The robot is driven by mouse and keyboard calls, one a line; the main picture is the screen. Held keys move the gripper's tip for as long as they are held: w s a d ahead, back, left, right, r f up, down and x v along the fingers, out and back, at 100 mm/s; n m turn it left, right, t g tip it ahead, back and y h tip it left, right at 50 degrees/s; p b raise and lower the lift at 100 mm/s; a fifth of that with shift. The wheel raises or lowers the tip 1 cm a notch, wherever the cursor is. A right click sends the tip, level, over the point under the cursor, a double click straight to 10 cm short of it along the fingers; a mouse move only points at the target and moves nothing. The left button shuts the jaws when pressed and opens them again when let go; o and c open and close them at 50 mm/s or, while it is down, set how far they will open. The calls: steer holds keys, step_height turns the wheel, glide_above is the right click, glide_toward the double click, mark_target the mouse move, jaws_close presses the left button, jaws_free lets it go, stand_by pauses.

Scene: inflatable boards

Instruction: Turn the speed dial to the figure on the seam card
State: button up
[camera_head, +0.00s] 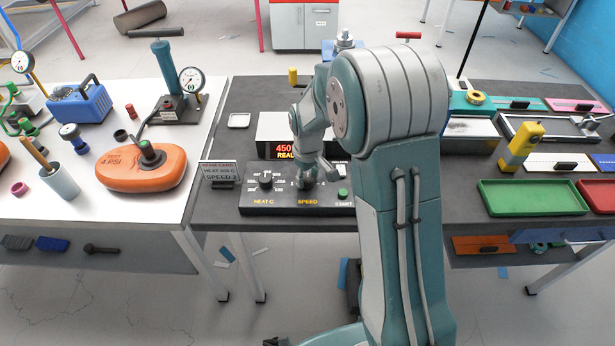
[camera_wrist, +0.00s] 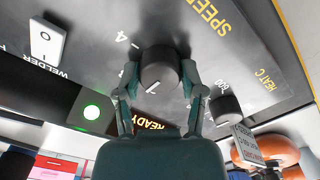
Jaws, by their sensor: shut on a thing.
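The speed dial (camera_wrist: 158,70) is a dark round knob on the black control panel (camera_head: 248,208), with a white line on its top. My gripper (camera_wrist: 158,82) is shut on it, one finger on each side; in the head view my gripper (camera_head: 308,183) is over the SPEED label. In the wrist view a 4 shows beside the dial; the figure at its white line cannot be read. The seam card (camera_head: 220,173) stands left of the panel and appears to read heat 450 C, speed 2. It also shows in the wrist view (camera_wrist: 247,143).
The heat dial (camera_head: 266,180) is close left of the speed dial. A display (camera_head: 287,149) behind shows 450 and READY. A green START button (camera_head: 343,194) is at the panel's right. An orange inflatable piece (camera_head: 142,168) lies on the white table.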

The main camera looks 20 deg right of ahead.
mark_target(307, 177)
steer(key=n, duration=0.6)
steer(key=shift+f, duration=0.1)
steer(key=shift+n, duration=0.3)
stand_by(0.3)
steer(key=o, duration=1.1)
steer(key=shift+o, duration=0.2)
step_height(307, 177, up, 12)
